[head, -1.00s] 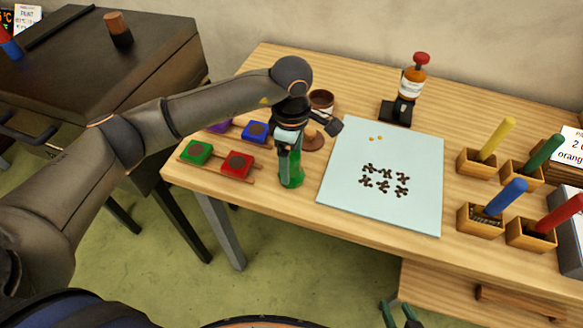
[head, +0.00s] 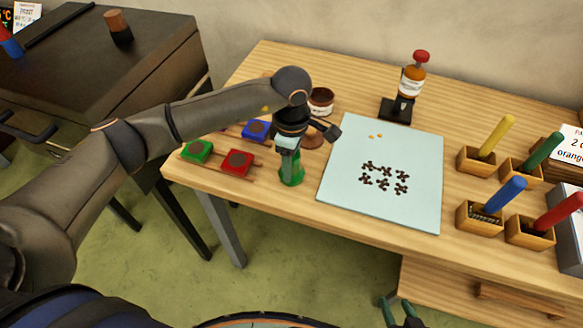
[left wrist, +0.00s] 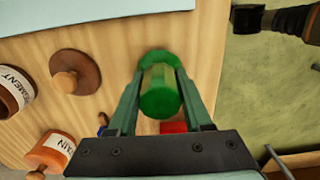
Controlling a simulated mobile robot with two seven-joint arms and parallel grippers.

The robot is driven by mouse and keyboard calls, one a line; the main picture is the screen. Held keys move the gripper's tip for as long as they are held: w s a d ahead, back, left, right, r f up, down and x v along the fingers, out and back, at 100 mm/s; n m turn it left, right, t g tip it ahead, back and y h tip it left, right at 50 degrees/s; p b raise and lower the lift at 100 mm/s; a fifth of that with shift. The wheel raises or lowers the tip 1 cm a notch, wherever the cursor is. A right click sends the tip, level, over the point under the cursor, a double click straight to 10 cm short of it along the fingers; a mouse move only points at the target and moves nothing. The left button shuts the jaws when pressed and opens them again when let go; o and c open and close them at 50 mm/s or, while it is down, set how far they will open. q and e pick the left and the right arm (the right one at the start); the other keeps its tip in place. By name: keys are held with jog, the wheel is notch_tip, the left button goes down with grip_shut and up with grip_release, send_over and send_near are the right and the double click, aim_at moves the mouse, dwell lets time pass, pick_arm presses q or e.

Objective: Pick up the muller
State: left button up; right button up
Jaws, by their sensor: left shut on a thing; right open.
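The muller (head: 292,176) is a green upright cylinder with a wider round foot. It stands near the front edge of the wooden table, left of the pale sheet. My left gripper (head: 288,158) points down over it and is shut on its upper part, hiding much of it in the head view. In the left wrist view the muller (left wrist: 160,92) sits between the two fingers, with its foot showing beyond them. I cannot see any gap under it. My right gripper (head: 398,310) is open at the bottom edge of the head view, below the table front.
Left of the muller are red (head: 237,162), green (head: 197,150) and blue (head: 256,130) blocks. Behind it are a brown knobbed disc (left wrist: 76,72) and a jar (head: 321,101). The pale sheet (head: 410,150) carries small dark pieces. Boxes with coloured sticks stand at right.

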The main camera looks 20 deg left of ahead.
pick_arm(q)
grip_shut()
jog(key=shift+r, duration=0.15)
dwell(0.5)
